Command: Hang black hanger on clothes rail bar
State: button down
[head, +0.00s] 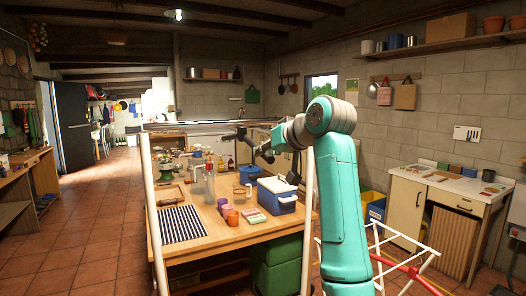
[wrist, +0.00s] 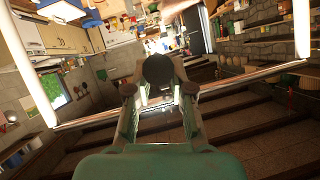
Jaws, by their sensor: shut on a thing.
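My gripper (wrist: 159,92) has its two fingers closed around a dark, rounded piece (wrist: 158,69), which I take to be part of the black hanger seen nearly end-on. The hanger's hook and full outline cannot be made out. In the wrist view the clothes rail bar (wrist: 245,80) runs slanting across the picture behind the fingers, between two white posts. In the head view the rail's left post (head: 157,215) and right post (head: 308,190) stand in front of the table. My gripper also shows in the head view (head: 257,147), between the posts; contact with the bar cannot be told.
A wooden table (head: 205,243) behind the rail holds a striped cloth (head: 182,224), cups and a blue cooler box (head: 277,197). A white drying rack (head: 405,245) stands at the lower right. Tiled floor (head: 95,235) is open to the left.

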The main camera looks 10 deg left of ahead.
aim_at(273, 162)
jog(key=shift+s+d+f, duration=0.25)
jog(key=shift+s+d, duration=0.25)
jog(key=shift+s, duration=0.2)
jog(key=shift+s+d+f, duration=0.5)
jog(key=shift+s+f, duration=0.25)
jog(key=shift+f, duration=0.05)
jog(key=c, duration=0.9)
grip_release()
jog(key=shift+c, duration=0.2)
